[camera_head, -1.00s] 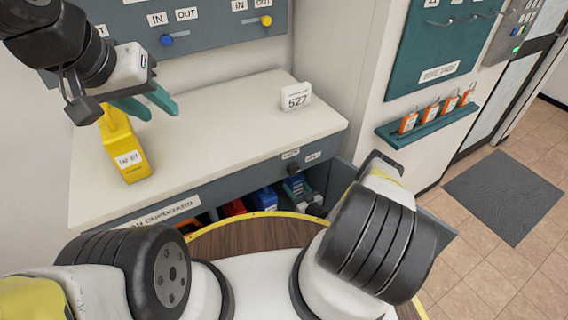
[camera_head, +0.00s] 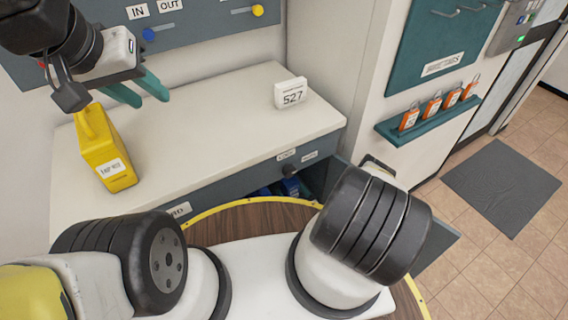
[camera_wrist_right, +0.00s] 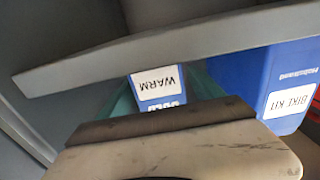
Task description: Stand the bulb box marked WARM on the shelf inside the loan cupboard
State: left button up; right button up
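The loan cupboard (camera_head: 235,170) is the grey unit under the white counter. Its opening shows only partly in the head view, behind my base and right arm. In the right wrist view the blue bulb box marked WARM (camera_wrist_right: 160,84) is between the teal fingers of my right gripper (camera_wrist_right: 165,90), which touch its sides. Its label appears upside down, and its lower part in the picture is hidden. A grey shelf edge (camera_wrist_right: 130,52) crosses the picture right beside the box; I cannot tell if they touch. My left gripper (camera_head: 152,98) is open and empty above the counter.
A blue bike kit bin (camera_wrist_right: 265,75) is close beside the box. Orange padlock-like tags (camera_head: 432,105) stand on a teal ledge.

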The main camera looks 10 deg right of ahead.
jog(key=v, duration=1.2)
jog(key=shift+d, duration=0.1)
